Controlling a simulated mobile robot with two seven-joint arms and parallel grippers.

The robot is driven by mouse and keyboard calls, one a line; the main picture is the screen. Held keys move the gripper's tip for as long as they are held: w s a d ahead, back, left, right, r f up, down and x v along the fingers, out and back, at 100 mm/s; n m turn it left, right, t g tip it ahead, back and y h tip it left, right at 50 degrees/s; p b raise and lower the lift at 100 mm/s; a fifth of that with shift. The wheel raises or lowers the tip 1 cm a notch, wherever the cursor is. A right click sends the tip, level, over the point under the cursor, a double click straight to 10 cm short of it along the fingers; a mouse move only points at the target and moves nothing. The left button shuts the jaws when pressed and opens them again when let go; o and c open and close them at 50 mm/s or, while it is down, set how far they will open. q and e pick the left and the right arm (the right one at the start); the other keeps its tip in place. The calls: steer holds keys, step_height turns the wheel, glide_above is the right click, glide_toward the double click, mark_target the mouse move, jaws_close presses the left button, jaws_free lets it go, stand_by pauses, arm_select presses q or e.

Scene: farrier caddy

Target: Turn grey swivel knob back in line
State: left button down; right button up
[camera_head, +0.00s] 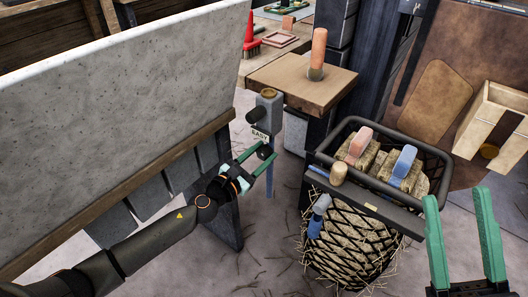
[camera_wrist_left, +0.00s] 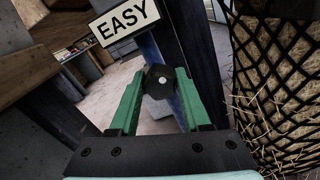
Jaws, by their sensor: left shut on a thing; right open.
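A dark grey swivel knob (camera_wrist_left: 160,82) sits between the green fingertips of my left gripper (camera_wrist_left: 159,78), below a white sign reading EASY (camera_wrist_left: 125,22). In the head view the knob (camera_head: 265,152) is on the post under the same sign (camera_head: 260,135), and my left gripper (camera_head: 262,154) is shut on it. The fingers cover its sides, so I cannot tell its exact angle. A grey block with a round tan top (camera_head: 268,100) stands above the sign. My right gripper (camera_head: 458,199) is open and empty at the lower right.
A hay net (camera_head: 350,245) hangs under a black basket (camera_head: 436,190) with pink- and blue-handled brushes, right of the post. A pale grey panel (camera_head: 120,100) stands on the left. A wooden ledge (camera_head: 290,80) is behind the post. Straw-strewn floor lies below.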

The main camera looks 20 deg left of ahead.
mark_target(261, 156)
arm_select(q)
steer(key=shift+d+f, duration=0.1)
steer(key=shift+s+n, duration=0.1)
steer(key=shift+n, duration=1.1)
steer(key=n, duration=0.4)
steer(key=c, duration=0.5)
jaws_free()
steer(key=shift+v, duration=2.45)
